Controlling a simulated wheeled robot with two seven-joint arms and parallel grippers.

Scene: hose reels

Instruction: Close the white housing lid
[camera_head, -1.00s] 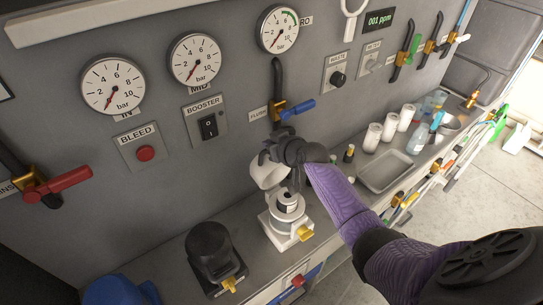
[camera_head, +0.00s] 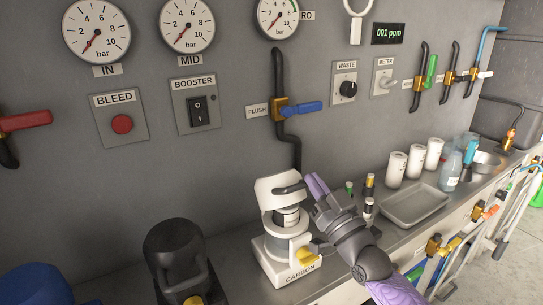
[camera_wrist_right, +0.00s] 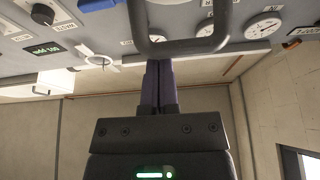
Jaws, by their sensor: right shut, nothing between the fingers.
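The white housing, marked CARBON (camera_head: 292,272), stands on the counter. Its white lid (camera_head: 268,188) is tilted forward over the housing, with a gap where a white cartridge with a dark band (camera_head: 287,219) shows. A dark loop handle (camera_head: 291,188) is on the lid; a dark bar (camera_wrist_right: 187,46), apparently this handle, crosses the right wrist view. My right gripper (camera_head: 315,182) is right of the lid, its purple fingers pointing up and left beside the handle. The fingers are shut and empty in the right wrist view (camera_wrist_right: 157,82). Whether they touch the handle is unclear. My left gripper is out of view.
A dark housing (camera_head: 178,255) stands to the left. Small bottles (camera_head: 369,195) are close behind my right gripper. A metal tray (camera_head: 415,206) and white cylinders (camera_head: 396,170) are to the right. The FLUSH valve (camera_head: 290,110) and its pipe are on the wall behind.

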